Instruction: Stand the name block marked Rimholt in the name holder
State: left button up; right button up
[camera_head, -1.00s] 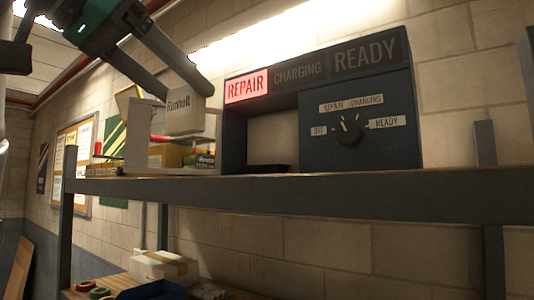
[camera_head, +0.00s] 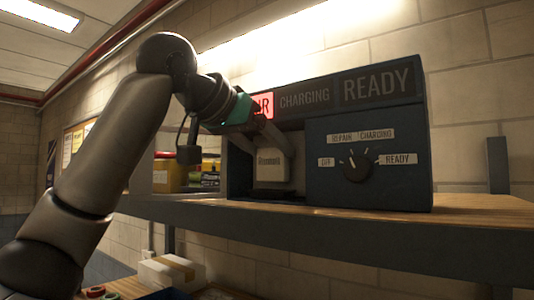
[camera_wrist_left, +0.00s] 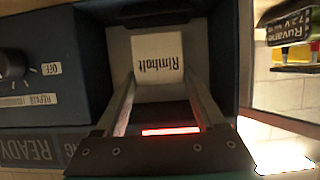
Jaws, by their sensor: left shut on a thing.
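The white name block marked Rimholt (camera_head: 272,166) is held in the open bay at the left of the dark charger panel. Its lettering faces out and appears upside down in the left wrist view (camera_wrist_left: 162,75). My left gripper (camera_head: 271,154) is shut on the block, with one finger along each side (camera_wrist_left: 162,88). A low black piece, which looks like the name holder (camera_head: 268,190), lies on the bay's floor under the block. It shows dark at the top of the left wrist view (camera_wrist_left: 165,13). I cannot tell whether the block touches it. My right gripper is out of view.
The panel (camera_head: 330,170) has a knob (camera_head: 357,166) beside the bay and stands on a wooden shelf (camera_head: 470,204). The REPAIR sign is lit red, partly hidden by my arm. Yellow and dark boxes (camera_head: 170,174) stand left of it. The shelf's right part is clear.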

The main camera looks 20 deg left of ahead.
pick_arm(q)
jog(key=shift+f, duration=0.7)
jog(key=shift+s+a+f, duration=0.1)
jog(key=shift+a+f, duration=0.1)
jog(key=shift+f, duration=0.2)
jog(key=shift+d, duration=0.1)
jog(key=shift+f, duration=0.15)
jog(key=o, duration=1.3)
jog(key=shift+o, duration=0.2)
